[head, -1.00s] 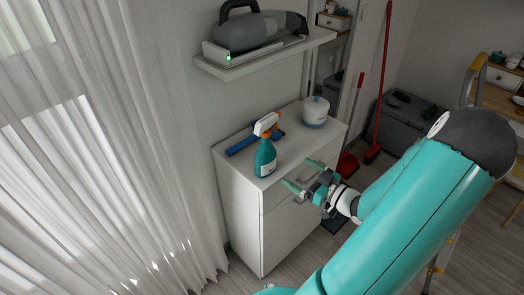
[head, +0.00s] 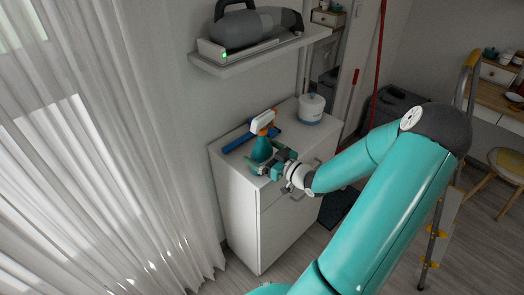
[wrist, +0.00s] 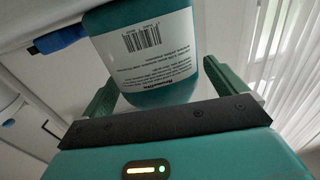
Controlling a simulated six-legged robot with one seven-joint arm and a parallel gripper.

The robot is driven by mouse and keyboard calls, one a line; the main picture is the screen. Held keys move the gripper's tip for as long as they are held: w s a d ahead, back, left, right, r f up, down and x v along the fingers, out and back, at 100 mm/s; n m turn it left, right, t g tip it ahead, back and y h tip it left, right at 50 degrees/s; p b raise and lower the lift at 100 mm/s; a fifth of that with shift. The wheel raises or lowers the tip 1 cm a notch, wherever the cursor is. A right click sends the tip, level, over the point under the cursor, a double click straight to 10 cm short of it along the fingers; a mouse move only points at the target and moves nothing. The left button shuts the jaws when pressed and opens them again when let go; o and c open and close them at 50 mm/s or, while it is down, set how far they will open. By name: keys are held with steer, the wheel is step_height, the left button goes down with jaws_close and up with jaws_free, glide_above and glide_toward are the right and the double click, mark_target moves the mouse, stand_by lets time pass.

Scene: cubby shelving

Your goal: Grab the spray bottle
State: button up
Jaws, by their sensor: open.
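The spray bottle (head: 262,148) is teal with an orange and white trigger head and stands upright on the white cabinet. My gripper (head: 268,164) is at the bottle's lower body, in front of it, and partly hides it in the head view. In the wrist view the bottle (wrist: 146,50), with its white barcode label, fills the space between my two green fingers (wrist: 158,84). The fingers are open, one on each side of the bottle. I cannot tell if either touches it. The bottle's top is out of the wrist view.
A blue tool (head: 238,142) lies behind the bottle on the cabinet top (head: 222,158). A white lidded container (head: 311,108) stands at the back right. Above is a wall shelf (head: 245,64) with a grey handheld vacuum (head: 250,28). A sheer curtain (head: 110,150) hangs at left.

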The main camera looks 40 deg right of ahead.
steer(key=shift+w, duration=0.1)
steer(key=shift+c, duration=0.3)
steer(key=c, duration=1.4)
steer(key=shift+r, duration=0.1)
steer(key=shift+r, duration=0.85)
steer(key=s+d+r, duration=0.4)
steer(key=s+r, duration=0.7)
steer(key=s, duration=0.2)
steer(key=shift+s, duration=0.15)
